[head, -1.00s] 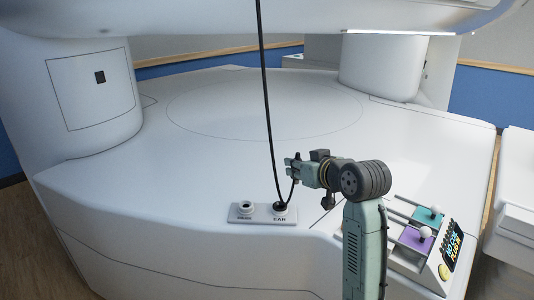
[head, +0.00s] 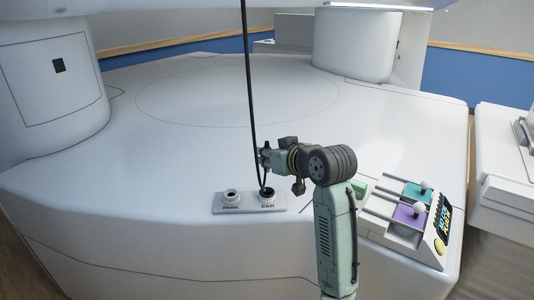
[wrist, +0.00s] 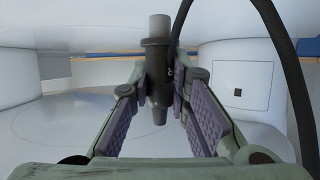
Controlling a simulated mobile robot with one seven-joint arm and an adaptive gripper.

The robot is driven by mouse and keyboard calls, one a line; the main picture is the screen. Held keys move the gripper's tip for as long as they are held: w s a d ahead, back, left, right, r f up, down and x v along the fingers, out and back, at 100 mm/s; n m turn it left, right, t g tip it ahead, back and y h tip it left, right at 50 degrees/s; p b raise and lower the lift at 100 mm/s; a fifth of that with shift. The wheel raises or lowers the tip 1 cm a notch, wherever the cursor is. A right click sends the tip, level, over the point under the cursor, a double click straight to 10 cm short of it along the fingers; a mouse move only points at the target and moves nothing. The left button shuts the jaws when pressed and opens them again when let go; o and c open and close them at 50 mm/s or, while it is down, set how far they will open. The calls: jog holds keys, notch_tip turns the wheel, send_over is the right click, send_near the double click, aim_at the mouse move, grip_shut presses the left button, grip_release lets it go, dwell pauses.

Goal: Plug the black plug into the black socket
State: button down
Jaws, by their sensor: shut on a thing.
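The black plug (wrist: 156,62) is between the purple-padded fingers of my gripper (wrist: 158,85) in the wrist view. It has a grey end at the top and a narrower dark tip at the bottom. A black cable (wrist: 286,55) curves beside it. In the head view my gripper (head: 264,159) is above the black socket (head: 267,192), apart from it and slightly to its left. The plug is too small to make out there. The cable hangs from above and dips in front of the black socket.
A control box (head: 425,245) with teal and purple sliders stands to the right of my arm. The white platform (head: 220,130) behind is clear.

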aim_at(267, 168)
notch_tip(267, 168, down, 4)
jog(key=b, duration=0.2)
jog(key=shift+b, duration=0.4)
jog(key=shift+f+b, duration=0.35)
jog(key=shift+f, duration=0.4)
jog(key=shift+s+f+b, duration=0.1)
jog(key=shift+f+b, duration=0.6)
jog(key=shift+f, duration=0.75)
jog(key=c, duration=1.4)
grip_release()
jog(key=shift+c, duration=0.2)
jog(key=shift+d+r, duration=0.1)
